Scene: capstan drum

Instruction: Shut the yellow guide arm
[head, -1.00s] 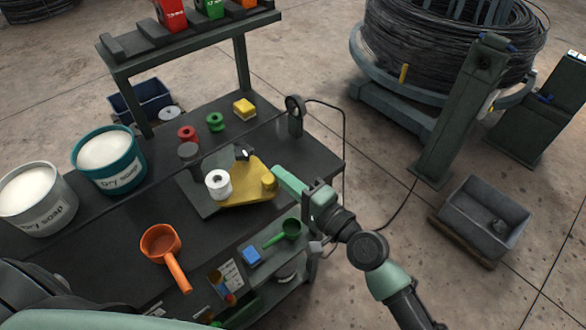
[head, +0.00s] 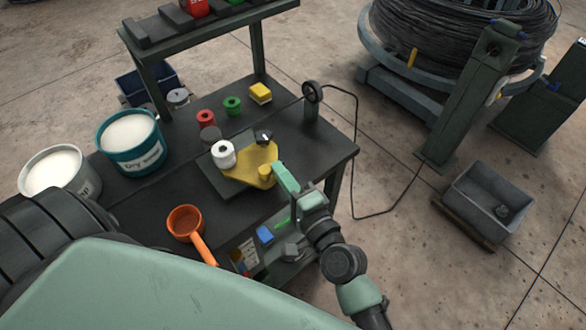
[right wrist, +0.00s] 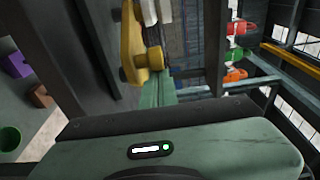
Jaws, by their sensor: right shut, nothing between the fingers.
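The yellow guide arm (head: 245,170) lies over a dark base plate (head: 212,183) on the bench. It has a round yellow knob (head: 265,174) at its near right end. A white roller (head: 223,153) stands at its left end, close beside a dark grey roller (head: 209,136). My right gripper (head: 279,170) is shut and empty, its fingertips right against or beside the knob's right side. In the right wrist view, the knob (right wrist: 153,54) is just beyond the green fingers (right wrist: 160,86); contact is hard to tell. My left gripper is out of view.
A black knob (head: 264,136) sits behind the guide arm. Red (head: 205,117) and green (head: 232,104) spools and a yellow block (head: 260,92) are farther back. An orange ladle (head: 186,222) and a teal soap tub (head: 130,140) are at the left.

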